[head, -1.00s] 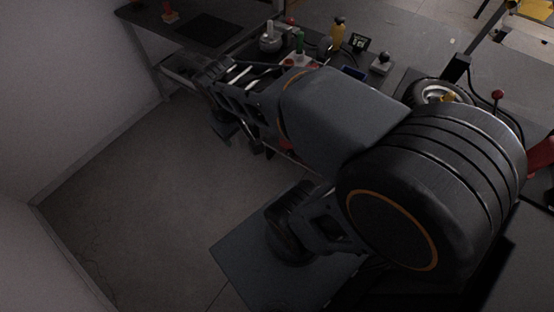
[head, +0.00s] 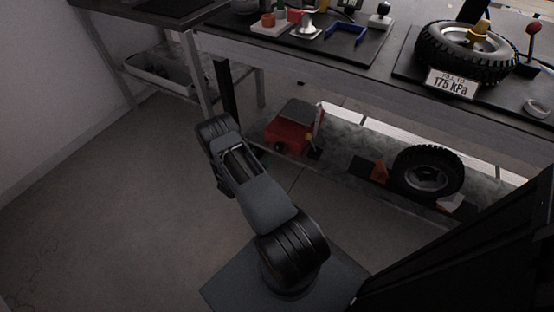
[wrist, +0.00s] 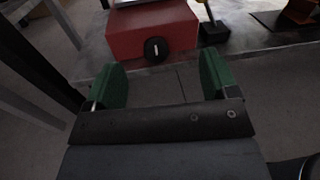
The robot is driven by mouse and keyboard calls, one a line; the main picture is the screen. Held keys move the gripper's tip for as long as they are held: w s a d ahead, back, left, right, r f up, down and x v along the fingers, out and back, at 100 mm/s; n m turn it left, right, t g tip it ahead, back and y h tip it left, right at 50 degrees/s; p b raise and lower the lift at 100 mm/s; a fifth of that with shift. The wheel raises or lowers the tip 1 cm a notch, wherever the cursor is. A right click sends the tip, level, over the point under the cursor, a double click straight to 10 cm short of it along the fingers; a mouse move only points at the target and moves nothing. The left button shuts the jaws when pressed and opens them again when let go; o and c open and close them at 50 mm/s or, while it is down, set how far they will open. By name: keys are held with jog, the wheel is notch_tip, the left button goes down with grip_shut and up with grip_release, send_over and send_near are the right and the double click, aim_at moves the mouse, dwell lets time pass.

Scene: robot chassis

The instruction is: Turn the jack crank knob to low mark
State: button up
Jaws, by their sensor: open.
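A red box (head: 290,128) with a grey top sits on the low shelf under the bench. In the wrist view the red box (wrist: 140,30) fills the top middle, with a round black knob (wrist: 155,49) on its front. The knob has a short white line, roughly upright in the picture; I cannot make out any low mark. My gripper (wrist: 160,83) is open and empty, its two green fingers wide apart. The knob appears beyond and between the fingers, apart from them. In the head view my gripper is mostly hidden behind my arm.
A small lever (head: 312,148) on a black base stands right of the box. Further right are an orange piece (head: 379,172) and a tyre (head: 428,172) on the shelf. The bench top (head: 340,60) overhangs above; a bench leg (head: 198,80) stands left. The floor in front is clear.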

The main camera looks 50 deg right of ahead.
aim_at(277, 149)
notch_tip(277, 149, down, 8)
jog(key=n+t+b, duration=0.2)
jog(key=n+t, duration=0.1)
jog(key=b+x, duration=0.1)
jog(key=x, duration=0.2)
jog(key=b+x, duration=0.1)
jog(key=x, duration=0.3)
jog(key=b+x, duration=0.1)
jog(key=x, duration=0.3)
jog(key=shift+s+d+f, duration=0.25)
jog(key=shift+s+f, duration=0.05)
jog(key=shift+s, duration=0.05)
jog(key=shift+b+x, duration=0.5)
jog(key=shift+x, duration=0.45)
jog(key=shift+r, duration=0.1)
jog(key=c, duration=0.9)
